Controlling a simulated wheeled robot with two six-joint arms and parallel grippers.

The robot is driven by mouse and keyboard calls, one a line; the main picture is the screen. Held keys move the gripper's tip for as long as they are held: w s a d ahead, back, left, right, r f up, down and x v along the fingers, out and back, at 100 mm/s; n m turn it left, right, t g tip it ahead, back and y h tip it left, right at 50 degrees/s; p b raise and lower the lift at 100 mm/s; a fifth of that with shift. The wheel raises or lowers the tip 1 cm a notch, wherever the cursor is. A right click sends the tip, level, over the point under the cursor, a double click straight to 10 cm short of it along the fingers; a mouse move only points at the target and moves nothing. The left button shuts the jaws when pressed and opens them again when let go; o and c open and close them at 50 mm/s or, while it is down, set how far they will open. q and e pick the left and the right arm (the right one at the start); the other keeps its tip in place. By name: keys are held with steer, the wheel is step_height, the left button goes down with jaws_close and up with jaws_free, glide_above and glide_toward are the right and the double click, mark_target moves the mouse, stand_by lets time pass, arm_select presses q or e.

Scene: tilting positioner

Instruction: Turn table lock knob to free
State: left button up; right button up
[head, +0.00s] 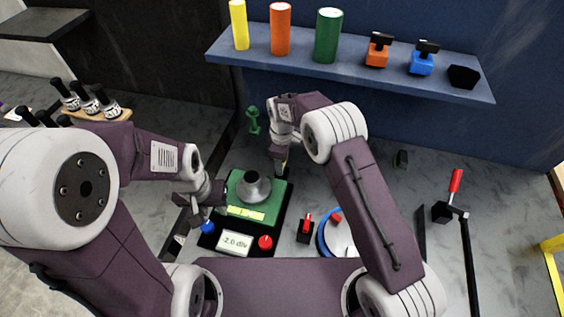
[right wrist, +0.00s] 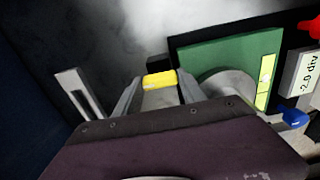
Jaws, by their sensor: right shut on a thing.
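The positioner's green table (head: 236,192) carries a grey domed part with a dark top (head: 255,186) and sits on a black base. The base's front has a blue knob (head: 207,227), a red knob (head: 265,242) and a display (head: 234,241) reading about -2.0 div. My right gripper (head: 283,163) is at the table's far right corner. In the right wrist view its fingers (right wrist: 158,88) are shut on a yellow knob-like piece (right wrist: 160,79) beside the green table. No lettering shows on this piece. My left gripper (head: 212,196) is by the table's left edge; its jaw opening is unclear.
A blue shelf (head: 350,73) at the back holds coloured cylinders and small blocks. A small red-topped switch (head: 306,228) and a blue-rimmed round dish (head: 323,240) are right of the base, partly behind my right arm. A red-handled lever (head: 455,182) stands farther right.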

steer(key=shift+w+r, duration=0.1)
steer(key=shift+r, duration=0.05)
stand_by(0.3)
steer(key=o, duration=1.4)
steer(key=shift+c, duration=0.2)
step_height(320, 180, up, 9)
steer(key=b, duration=0.1)
steer(key=shift+b, duration=0.35)
